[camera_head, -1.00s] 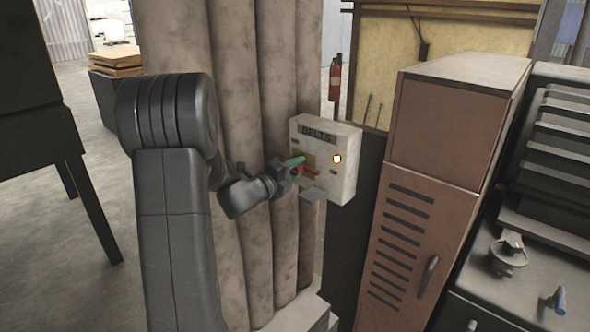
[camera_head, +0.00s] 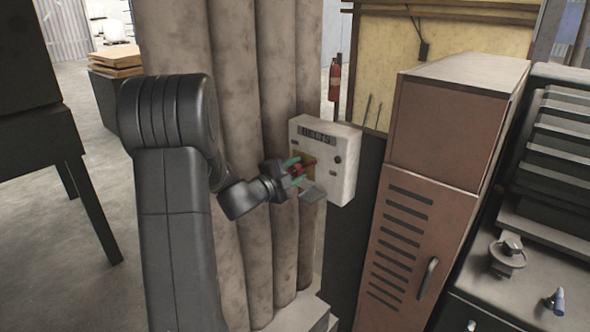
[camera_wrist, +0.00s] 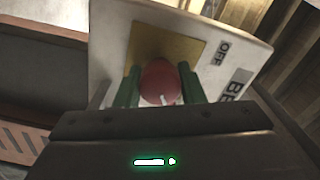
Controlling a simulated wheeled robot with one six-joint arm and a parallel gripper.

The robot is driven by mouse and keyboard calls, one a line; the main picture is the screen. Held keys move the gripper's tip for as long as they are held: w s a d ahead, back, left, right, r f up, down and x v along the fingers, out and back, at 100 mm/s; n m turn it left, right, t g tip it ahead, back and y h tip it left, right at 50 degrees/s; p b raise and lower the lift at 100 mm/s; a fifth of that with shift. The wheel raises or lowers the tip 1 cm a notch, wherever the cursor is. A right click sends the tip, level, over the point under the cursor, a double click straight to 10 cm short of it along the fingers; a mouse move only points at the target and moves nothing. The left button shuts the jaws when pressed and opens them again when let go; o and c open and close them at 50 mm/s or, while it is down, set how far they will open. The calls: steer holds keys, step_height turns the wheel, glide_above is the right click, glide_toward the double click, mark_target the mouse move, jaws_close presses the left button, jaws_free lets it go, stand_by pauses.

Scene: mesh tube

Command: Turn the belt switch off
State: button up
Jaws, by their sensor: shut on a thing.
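The belt switch box (camera_head: 343,180) is a pale panel with a "BELTS" label, fixed by the upright columns in the head view. Its round lamp (camera_head: 337,158) looks dark. In the wrist view its panel (camera_wrist: 112,45) shows a yellow plate (camera_wrist: 190,47) and the word OFF. The red switch handle (camera_wrist: 160,78) stands out from the yellow plate, its rounded end towards the wrist camera. My gripper (camera_wrist: 158,88) has green fingers on both sides of the handle and is shut on it. The handle's exact angle is partly hidden by my gripper.
A brown metal cabinet (camera_head: 425,170) stands just right of the box. Several thick, stained columns (camera_head: 230,90) stand behind my arm. A workbench (camera_head: 505,285) is at far right. Open floor (camera_head: 75,140) lies at left.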

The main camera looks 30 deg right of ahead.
steer(key=n+p, duration=0.2)
steer(key=n, duration=0.3)
steer(key=shift+n, duration=0.3)
steer(key=n+p, duration=0.2)
steer(key=n, duration=0.3)
steer(key=shift+f+n, duration=0.1)
steer(key=shift+n, duration=0.2)
steer(key=o, duration=1)
steer(key=shift+a, duration=0.1)
steer(key=b+v, duration=0.2)
steer(key=v, duration=1.1)
steer(key=shift+s+a, duration=0.15)
steer(key=shift+a, duration=0.2)
steer(key=shift+d, duration=0.1)
